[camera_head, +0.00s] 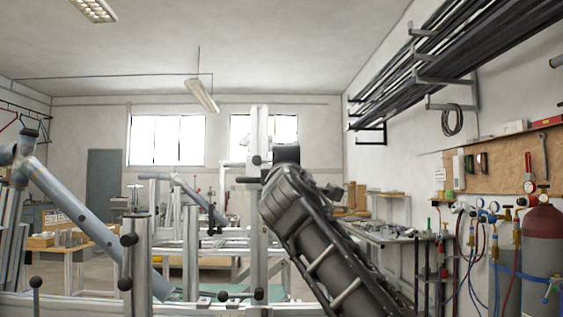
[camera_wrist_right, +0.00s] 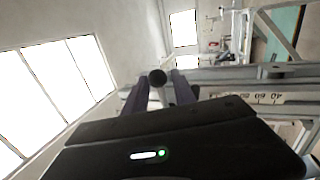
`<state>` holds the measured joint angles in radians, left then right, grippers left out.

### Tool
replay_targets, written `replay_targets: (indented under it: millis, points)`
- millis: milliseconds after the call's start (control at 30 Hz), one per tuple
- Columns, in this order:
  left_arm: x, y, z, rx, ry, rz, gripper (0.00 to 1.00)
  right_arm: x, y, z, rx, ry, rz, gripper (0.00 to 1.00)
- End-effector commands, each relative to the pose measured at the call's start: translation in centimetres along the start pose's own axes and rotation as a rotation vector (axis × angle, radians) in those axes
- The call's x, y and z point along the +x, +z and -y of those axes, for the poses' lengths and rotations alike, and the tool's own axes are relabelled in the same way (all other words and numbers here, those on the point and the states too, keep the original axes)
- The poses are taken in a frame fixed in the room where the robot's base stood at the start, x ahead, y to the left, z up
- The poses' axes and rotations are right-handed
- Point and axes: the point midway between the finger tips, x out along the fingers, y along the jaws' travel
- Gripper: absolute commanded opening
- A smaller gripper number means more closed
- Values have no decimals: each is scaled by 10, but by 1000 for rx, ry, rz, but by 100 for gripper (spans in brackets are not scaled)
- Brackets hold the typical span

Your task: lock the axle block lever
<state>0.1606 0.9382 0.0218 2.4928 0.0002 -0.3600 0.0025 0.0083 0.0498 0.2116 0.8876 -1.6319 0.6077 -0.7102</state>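A black ball knob (camera_wrist_right: 157,77), on what looks like the lever, shows in the right wrist view between the two dark fingers of my right gripper (camera_wrist_right: 159,86). The fingers are apart, with visible space around the knob; I cannot tell whether either touches it. In the head view my right gripper (camera_head: 272,157) is beside the upright metal post (camera_head: 259,215), near a small black knob (camera_head: 256,160). My forearm hides part of the area right of the post. The axle block itself is not clearly distinguishable. My left gripper is not in view.
A metal rail with a number scale (camera_wrist_right: 265,98) runs beside the gripper. A grey sloping tube (camera_head: 85,220) and a shorter post with black knobs (camera_head: 137,250) stand at left. A workbench (camera_head: 385,236) and gas cylinders (camera_head: 540,255) are at right.

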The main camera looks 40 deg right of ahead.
Motion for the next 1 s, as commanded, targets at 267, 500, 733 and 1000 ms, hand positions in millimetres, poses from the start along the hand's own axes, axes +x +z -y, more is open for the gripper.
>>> replay_targets:
  millis: [267,500,733,1000]
  points:
    - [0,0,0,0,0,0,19,0,-4,1,0,0,-7,32]
    - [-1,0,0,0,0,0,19,0,-5,1,-2,-1,-11,32]
    - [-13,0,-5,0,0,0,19,3,-5,-6,-66,-1,-34,32]
    - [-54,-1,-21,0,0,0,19,8,-5,-24,-298,4,-111,32]
